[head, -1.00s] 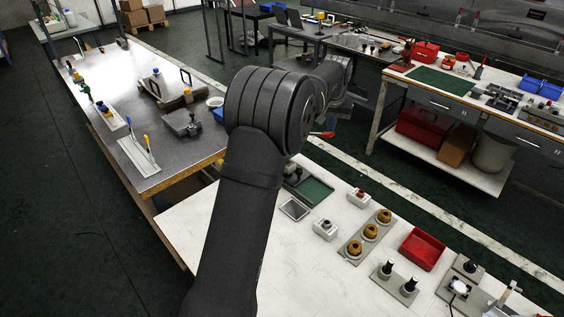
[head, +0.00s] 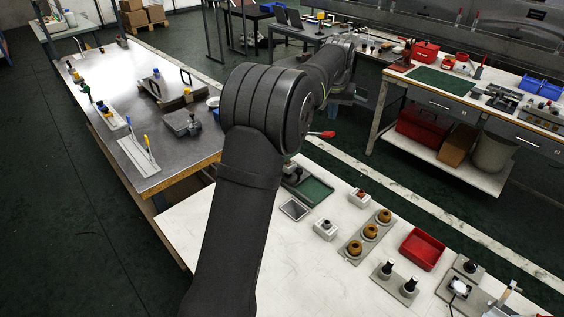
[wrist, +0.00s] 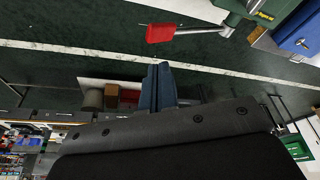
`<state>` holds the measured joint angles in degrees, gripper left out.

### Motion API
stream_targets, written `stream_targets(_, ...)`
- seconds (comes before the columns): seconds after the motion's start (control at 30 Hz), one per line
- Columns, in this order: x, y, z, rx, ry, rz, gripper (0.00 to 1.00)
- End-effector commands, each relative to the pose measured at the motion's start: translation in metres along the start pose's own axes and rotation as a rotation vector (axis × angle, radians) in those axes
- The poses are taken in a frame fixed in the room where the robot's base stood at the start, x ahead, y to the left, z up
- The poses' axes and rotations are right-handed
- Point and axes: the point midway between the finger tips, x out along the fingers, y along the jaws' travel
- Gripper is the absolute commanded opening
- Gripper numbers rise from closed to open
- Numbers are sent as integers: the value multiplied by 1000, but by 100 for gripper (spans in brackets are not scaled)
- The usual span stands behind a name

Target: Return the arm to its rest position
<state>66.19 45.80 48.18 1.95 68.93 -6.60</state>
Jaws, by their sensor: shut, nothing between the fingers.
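My arm rises from the bottom of the head view, bends at a large dark joint, and its forearm reaches away to the upper right. In the wrist view my gripper (wrist: 158,68) shows as two dark blue-grey fingers pressed together, with nothing between them. The fingers are over open space and touch nothing that I can see. In the head view the fingers cannot be made out clearly at the far end of the arm.
A red-handled lever (head: 322,134) stands beside the elbow; its red grip (wrist: 161,33) shows in the wrist view. The white bench (head: 330,282) holds brown knobs (head: 370,232) and a red tray (head: 422,249). A grey table (head: 150,100) is left; another workbench (head: 440,165) is right.

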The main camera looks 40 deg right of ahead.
Motion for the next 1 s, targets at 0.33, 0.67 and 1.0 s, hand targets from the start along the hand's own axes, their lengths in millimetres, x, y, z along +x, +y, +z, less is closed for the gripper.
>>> stream_targets(0.33,7,0,2,0,-1,0,0)
stream_targets(0.67,42,0,13,0,-2,0,0)
stream_targets(1.0,48,0,14,0,0,0,0)
